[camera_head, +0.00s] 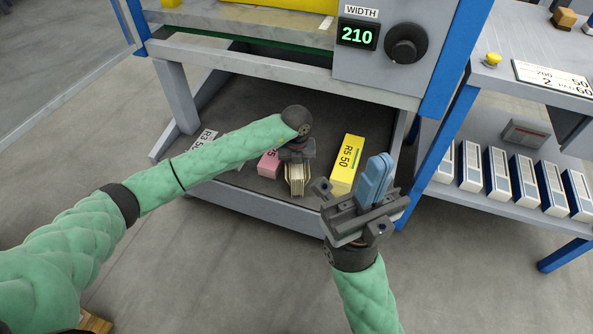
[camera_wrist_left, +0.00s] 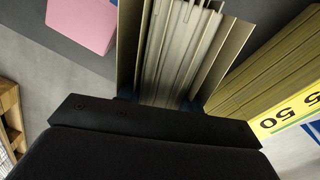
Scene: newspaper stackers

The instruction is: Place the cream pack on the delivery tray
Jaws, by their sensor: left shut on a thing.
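My left gripper (camera_head: 296,152) reaches over a dark low shelf (camera_head: 262,190) under the machine and points down. It is shut on the cream pack (camera_head: 297,180), which shows cream outer edges and paler layers. The pack also fills the top middle of the left wrist view (camera_wrist_left: 185,50), its upper part partly hidden by my gripper. I cannot tell whether it touches the shelf. My right gripper (camera_head: 376,178) is raised in front of the shelf at right, its blue fingers together and empty. I cannot tell which surface is the delivery tray.
A yellow pack (camera_head: 347,163) stands right of the cream pack, a pink pack (camera_head: 269,164) just left, and a white pack (camera_head: 204,142) farther left. The machine (camera_head: 380,70) reads 210 above. A side rack (camera_head: 510,215) holds several white-and-blue boxes.

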